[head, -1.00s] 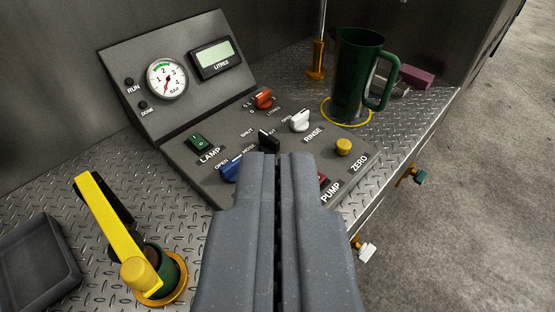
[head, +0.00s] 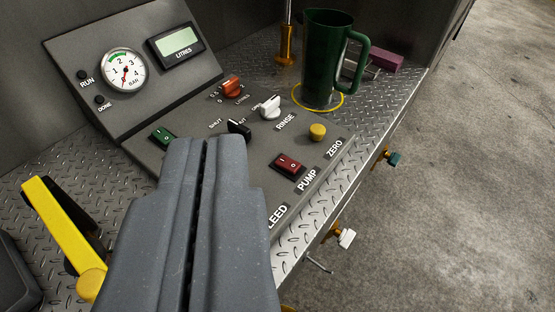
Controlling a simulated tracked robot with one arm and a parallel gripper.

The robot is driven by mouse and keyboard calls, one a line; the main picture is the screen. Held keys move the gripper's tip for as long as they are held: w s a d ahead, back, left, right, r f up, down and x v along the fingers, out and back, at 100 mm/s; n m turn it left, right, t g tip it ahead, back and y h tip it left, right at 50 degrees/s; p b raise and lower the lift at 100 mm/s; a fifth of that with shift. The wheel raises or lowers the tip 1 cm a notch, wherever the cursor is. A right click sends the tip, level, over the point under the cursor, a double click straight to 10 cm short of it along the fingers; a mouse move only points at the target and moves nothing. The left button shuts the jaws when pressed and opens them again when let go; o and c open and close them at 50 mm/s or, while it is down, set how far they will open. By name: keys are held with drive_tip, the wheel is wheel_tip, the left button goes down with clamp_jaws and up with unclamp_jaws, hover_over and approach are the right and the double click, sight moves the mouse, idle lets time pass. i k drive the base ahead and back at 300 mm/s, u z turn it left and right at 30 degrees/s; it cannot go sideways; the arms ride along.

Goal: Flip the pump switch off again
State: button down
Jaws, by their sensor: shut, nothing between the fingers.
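The pump switch is a red rocker (head: 289,166) on the sloped grey control panel (head: 262,148), above the label PUMP. It is in plain view to the right of my gripper. I cannot tell for sure which way the rocker is tipped. My gripper (head: 205,142) is shut and empty. In the picture its fingertips are left of the pump switch, over the lower middle of the panel, and they hide part of it. Whether they touch the panel cannot be told.
A green lamp switch (head: 162,138), a black knob (head: 239,128), a white knob (head: 270,106), a red knob (head: 231,87) and a yellow button (head: 318,131) surround it. A gauge (head: 122,70) stands behind. A green jug (head: 325,60) is back right. A yellow lever (head: 60,230) is left.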

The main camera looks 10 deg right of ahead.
sight(287, 164)
drive_tip(key=k, duration=1.3)
drive_tip(key=z, duration=0.4)
drive_tip(key=i, duration=1.65)
drive_tip(key=u, duration=0.4)
